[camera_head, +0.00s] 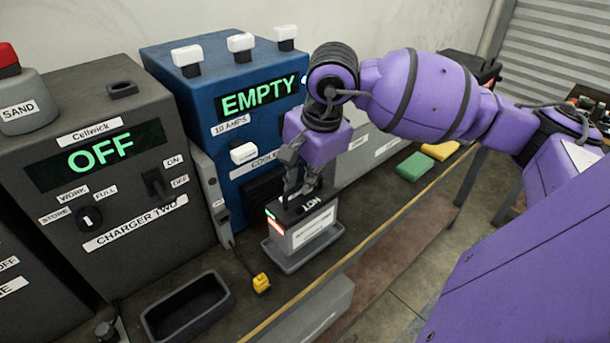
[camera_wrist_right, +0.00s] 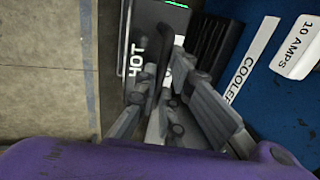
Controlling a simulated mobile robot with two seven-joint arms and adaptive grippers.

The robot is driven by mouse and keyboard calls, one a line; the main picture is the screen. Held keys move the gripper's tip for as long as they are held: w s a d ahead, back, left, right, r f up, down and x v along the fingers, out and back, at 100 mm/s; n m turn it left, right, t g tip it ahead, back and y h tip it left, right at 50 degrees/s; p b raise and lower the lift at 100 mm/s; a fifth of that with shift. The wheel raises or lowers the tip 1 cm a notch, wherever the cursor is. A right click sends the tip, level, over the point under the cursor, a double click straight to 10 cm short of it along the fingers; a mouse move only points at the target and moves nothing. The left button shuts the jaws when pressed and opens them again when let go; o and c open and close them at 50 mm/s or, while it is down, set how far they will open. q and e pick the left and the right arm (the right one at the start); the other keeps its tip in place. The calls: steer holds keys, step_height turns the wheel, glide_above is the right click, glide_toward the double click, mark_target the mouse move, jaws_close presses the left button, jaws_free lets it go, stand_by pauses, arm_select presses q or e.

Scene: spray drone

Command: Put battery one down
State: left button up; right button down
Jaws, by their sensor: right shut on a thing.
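The battery (camera_head: 312,228) is a grey block with a dark top marked HOT, a pale label on its front and small red and green lights at its left end. It is upright in a shallow grey tray (camera_head: 283,264) on the bench; I cannot tell whether its base touches the tray. My right gripper (camera_head: 304,190) reaches down from above and is shut on the battery's top handle. In the right wrist view, the fingers (camera_wrist_right: 165,115) close at the handle, beside the HOT marking on the battery (camera_wrist_right: 143,35). The fingers partly hide the handle. My left gripper is not in view.
The blue cooler (camera_head: 215,80) reading EMPTY stands right behind the battery. Left is Charger Two (camera_head: 105,190), reading OFF. An empty dark bin (camera_head: 186,308) and a yellow plug (camera_head: 261,283) are in front. Green (camera_head: 414,166) and yellow (camera_head: 440,150) blocks lie right, near the bench edge.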

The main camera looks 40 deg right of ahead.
mark_target(305, 196)
steer(key=shift+w+d+f, duration=0.25)
steer(key=shift+w+f, duration=0.1)
steer(key=shift+w, duration=0.1)
steer(key=shift+s+x, duration=0.2)
steer(key=shift+x, duration=0.55)
steer(key=shift+s+x, duration=0.15)
steer(key=shift+x, duration=0.6)
steer(key=shift+d+f, duration=0.1)
steer(key=shift+f, duration=0.2)
steer(key=c, duration=1.9)
jaws_free()
steer(key=shift+s, duration=0.15)
steer(key=shift+o, duration=0.2)
steer(key=shift+f, duration=0.1)
